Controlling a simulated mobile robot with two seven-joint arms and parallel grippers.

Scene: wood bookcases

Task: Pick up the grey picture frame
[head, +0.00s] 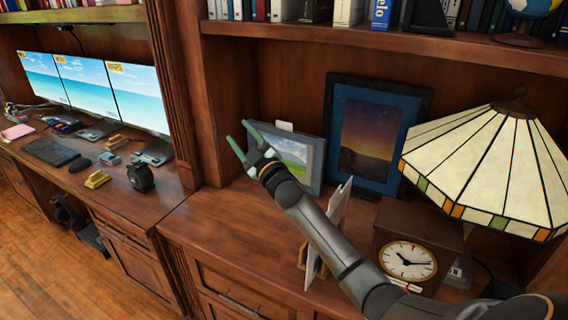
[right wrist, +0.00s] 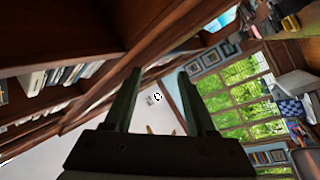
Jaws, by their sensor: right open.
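The grey picture frame (head: 299,152) stands upright on the cabinet top at the back of the bookcase niche. It holds a landscape picture with a green field, and my right gripper and forearm hide its left and lower parts. My right gripper (head: 239,131) is open and empty, in front of the frame's left side in the head view, with its fingers pointing up and left. I cannot tell how far it is from the frame. The right wrist view shows the two open fingers (right wrist: 158,75) with nothing between them, and the frame is not seen there. My left gripper is not in view.
A dark blue picture frame (head: 368,135) stands just right of the grey one. A light upright item (head: 337,213), a wooden clock (head: 408,261) and a stained-glass lamp (head: 489,165) stand farther right. A bookshelf (head: 390,38) overhangs the niche. The cabinet top's left front (head: 205,225) is clear.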

